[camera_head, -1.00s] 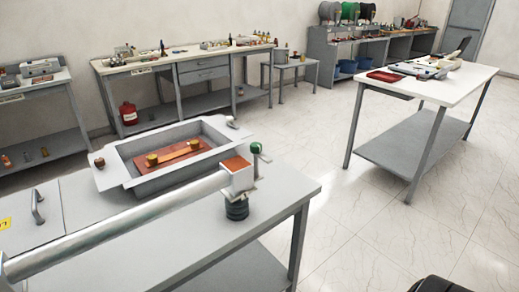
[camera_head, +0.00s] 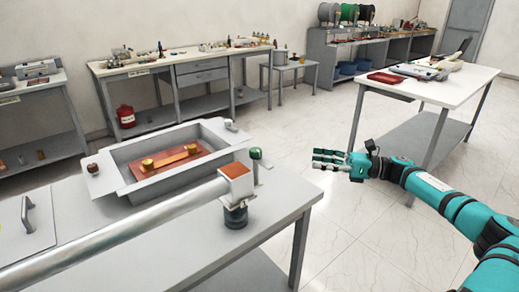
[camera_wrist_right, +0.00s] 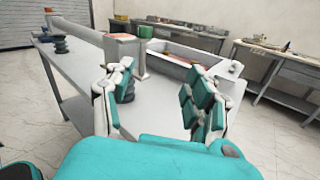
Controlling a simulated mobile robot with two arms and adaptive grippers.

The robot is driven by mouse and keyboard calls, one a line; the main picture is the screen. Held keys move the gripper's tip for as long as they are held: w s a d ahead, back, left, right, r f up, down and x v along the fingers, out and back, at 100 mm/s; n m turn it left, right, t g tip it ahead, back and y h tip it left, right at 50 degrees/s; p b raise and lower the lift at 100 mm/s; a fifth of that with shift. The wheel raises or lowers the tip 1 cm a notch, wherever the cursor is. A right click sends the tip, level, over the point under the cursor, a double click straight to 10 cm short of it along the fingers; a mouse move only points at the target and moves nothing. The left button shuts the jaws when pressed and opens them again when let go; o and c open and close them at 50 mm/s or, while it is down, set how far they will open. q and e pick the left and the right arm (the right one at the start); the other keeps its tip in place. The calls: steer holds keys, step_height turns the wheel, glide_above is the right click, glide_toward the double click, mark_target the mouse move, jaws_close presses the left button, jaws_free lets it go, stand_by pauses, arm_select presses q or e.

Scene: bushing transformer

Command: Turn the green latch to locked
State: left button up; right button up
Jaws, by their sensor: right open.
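The green latch (camera_head: 255,154) is a small rounded green knob on a grey post at the right end of the grey tray, beside the copper-topped end of the long metal tube. It also shows in the right wrist view (camera_wrist_right: 145,32), beyond my fingers. Whether it is locked cannot be told. My right gripper (camera_head: 322,160) is to the right of the latch, past the table's right edge, apart from it. In the right wrist view its two fingers (camera_wrist_right: 155,100) are spread with nothing between them. My left gripper does not show.
The grey worktable (camera_head: 180,262) carries the long tube (camera_head: 130,232), the tray (camera_head: 128,186) with a copper plate (camera_head: 165,164), and a dark ribbed insulator (camera_head: 236,215) under the tube's end. A white table (camera_head: 440,92) stands at right. Floor between them is clear.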

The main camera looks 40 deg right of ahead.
step_height(320, 180, up, 3)
steer(key=a+n+g+y, duration=0.1)
steer(key=a+n+g, duration=0.1)
steer(key=n, duration=0.1)
steer(key=p, duration=0.5)
glide_toward(255, 149)
steer(key=x, duration=0.8)
steer(key=shift+w+a+r, duration=0.1)
steer(key=shift+w+a, duration=0.05)
steer(key=shift+a, duration=0.2)
steer(key=shift+w+a, duration=0.4)
steer(key=shift+a, duration=0.05)
jaws_close()
